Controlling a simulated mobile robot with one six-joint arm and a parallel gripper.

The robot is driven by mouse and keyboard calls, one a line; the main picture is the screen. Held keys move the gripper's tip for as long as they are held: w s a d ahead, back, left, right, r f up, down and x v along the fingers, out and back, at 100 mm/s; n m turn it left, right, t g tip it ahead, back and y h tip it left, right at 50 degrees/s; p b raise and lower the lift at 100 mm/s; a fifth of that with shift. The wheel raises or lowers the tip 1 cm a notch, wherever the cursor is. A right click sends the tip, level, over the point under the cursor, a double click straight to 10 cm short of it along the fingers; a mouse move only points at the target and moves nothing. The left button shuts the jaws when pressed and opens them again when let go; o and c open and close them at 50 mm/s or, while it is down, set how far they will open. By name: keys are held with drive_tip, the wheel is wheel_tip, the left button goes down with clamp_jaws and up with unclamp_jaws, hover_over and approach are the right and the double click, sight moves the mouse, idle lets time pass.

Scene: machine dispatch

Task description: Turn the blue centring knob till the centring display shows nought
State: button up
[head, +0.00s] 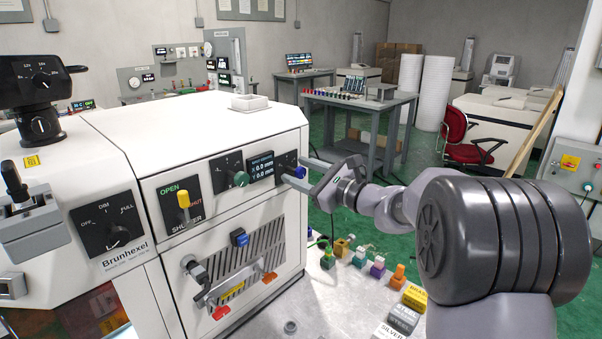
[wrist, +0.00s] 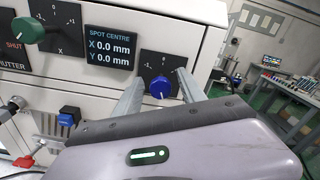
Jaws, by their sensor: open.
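The blue centring knob (wrist: 160,87) sits on a dark dial plate at the right end of the machine's front panel. It also shows in the head view (head: 300,172), partly behind the gripper. The centring display (wrist: 108,48), headed SPOT CENTRE, reads X 0.0 mm and Y 0.0 mm; it also shows in the head view (head: 261,168). My gripper (wrist: 160,88) is open, with one finger on each side of the blue knob. I cannot tell whether the fingers touch it. In the head view my gripper (head: 296,172) reaches the panel from the right.
A green knob (wrist: 28,30) is left of the display, with a yellow shutter lever (head: 184,200) further left. A blue switch (head: 239,237) and a vent are below. Several coloured pieces (head: 360,257) stand on the bench surface below my arm.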

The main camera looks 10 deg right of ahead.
drive_tip(key=p+v, duration=0.3)
drive_tip(key=v, duration=1.4)
drive_tip(key=shift+s, duration=0.2)
drive_tip(key=shift+d, duration=0.15)
drive_tip(key=s+a+f+n+g, duration=0.1)
drive_tip(key=s+a+n+g, duration=0.35)
drive_tip(key=a, duration=0.35)
drive_tip(key=s+a+f+n+g, duration=0.2)
drive_tip(key=s+a+n+g, duration=0.25)
drive_tip(key=a, duration=0.35)
drive_tip(key=s+f+n+h, duration=0.2)
drive_tip(key=s+n+h, duration=0.2)
drive_tip(key=s, duration=0.4)
drive_tip(key=s+f+n+h, duration=0.3)
drive_tip(key=s+n+h, duration=0.1)
drive_tip(key=s+n, duration=0.3)
drive_tip(key=shift+s+d+f, duration=0.2)
drive_tip(key=shift+s, duration=0.7)
